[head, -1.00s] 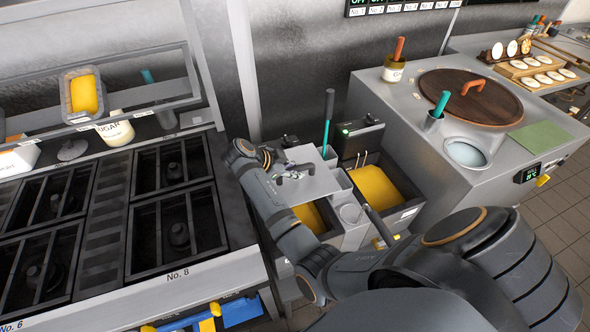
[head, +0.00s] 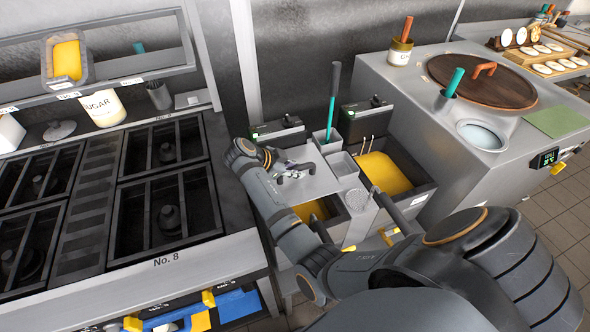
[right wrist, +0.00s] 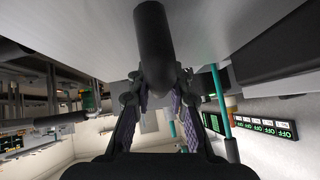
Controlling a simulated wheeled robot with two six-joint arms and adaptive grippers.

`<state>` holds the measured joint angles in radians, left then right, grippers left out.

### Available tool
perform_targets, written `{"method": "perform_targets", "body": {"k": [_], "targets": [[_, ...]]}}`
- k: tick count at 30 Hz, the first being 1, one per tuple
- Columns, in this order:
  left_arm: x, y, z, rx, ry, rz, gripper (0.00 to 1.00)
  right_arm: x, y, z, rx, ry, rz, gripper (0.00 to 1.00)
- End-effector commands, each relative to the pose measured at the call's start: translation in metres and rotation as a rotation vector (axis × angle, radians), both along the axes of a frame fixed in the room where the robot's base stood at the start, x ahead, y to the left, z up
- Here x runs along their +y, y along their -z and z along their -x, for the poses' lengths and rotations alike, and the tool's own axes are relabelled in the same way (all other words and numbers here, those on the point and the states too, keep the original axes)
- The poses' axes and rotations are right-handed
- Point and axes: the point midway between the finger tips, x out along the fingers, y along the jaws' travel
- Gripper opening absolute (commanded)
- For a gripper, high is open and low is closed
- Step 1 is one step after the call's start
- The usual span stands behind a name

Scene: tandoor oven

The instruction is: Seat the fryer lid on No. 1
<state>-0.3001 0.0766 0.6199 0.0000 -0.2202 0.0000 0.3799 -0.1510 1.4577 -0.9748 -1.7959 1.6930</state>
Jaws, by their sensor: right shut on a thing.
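My right gripper (head: 285,173) is shut on the black handle (right wrist: 151,45) of the grey fryer lid (head: 316,181). The lid is a flat metal plate, over the left well of the fryer and covering much of it; yellow oil (head: 312,211) shows at its near edge. I cannot tell whether the lid touches the rim. In the right wrist view the lid's grey underside or top fills the upper part, with the handle between the fingers. The right well (head: 383,174) is open with yellow oil. No readable "No. 1" label shows on the fryer. My left gripper is out of view.
A teal-handled tool (head: 332,100) stands upright behind the lid's right edge. Black control boxes (head: 277,130) stand behind the wells. The tandoor counter (head: 420,100) with a round wooden lid (head: 482,82) is at right. The No. 8 burner range (head: 205,240) is close at left.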

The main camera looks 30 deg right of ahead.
Motion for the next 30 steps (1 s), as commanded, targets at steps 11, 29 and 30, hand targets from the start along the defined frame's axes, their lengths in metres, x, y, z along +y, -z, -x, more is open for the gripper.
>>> {"method": "perform_targets", "body": {"k": [11,29,30], "targets": [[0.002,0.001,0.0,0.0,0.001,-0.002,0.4,0.0,0.001,0.0,-0.009,0.0,0.003,0.0],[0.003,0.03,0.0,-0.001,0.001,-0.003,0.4,0.0,0.038,0.0,-0.008,0.0,0.003,0.0],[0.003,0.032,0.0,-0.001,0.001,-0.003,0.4,0.0,0.04,0.0,-0.008,0.0,0.003,0.0]]}}
